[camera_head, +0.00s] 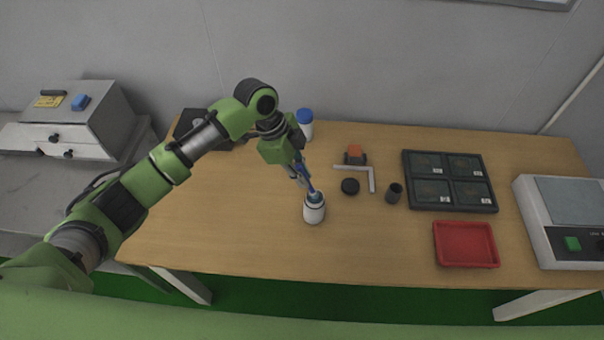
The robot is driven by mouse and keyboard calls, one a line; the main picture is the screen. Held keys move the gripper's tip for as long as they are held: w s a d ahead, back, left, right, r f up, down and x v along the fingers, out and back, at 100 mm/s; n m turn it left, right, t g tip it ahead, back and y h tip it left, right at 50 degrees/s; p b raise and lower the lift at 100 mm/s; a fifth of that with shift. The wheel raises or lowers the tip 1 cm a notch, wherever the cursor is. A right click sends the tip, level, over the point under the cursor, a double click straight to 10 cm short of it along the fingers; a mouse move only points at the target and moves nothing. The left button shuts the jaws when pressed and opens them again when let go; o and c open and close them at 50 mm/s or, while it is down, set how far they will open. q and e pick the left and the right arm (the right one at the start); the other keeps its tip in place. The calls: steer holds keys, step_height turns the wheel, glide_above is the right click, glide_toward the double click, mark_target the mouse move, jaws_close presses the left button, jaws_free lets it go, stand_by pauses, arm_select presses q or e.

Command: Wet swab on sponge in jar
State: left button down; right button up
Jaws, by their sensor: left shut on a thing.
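The jar (314,210) is small and white and stands upright on the wooden table, its mouth showing something teal, likely the sponge. My left gripper (301,178) is above the jar, pointing down, and is shut on a thin blue swab (309,183). The swab's lower end is at the jar's mouth; I cannot tell whether it touches the sponge. A black round lid (350,186) lies right of the jar. My right gripper is not in view.
A white bottle with a blue cap (305,125) stands behind the gripper. To the right are a grey L-shaped bracket (371,178), an orange-topped block (355,154), a dark cup (394,194), a black compartment tray (449,208), a red tray (466,263) and a white device (545,235). The table's front left is clear.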

arm_select(q)
steer(key=shift+r+p, duration=1.9)
steer(key=shift+r, duration=0.4)
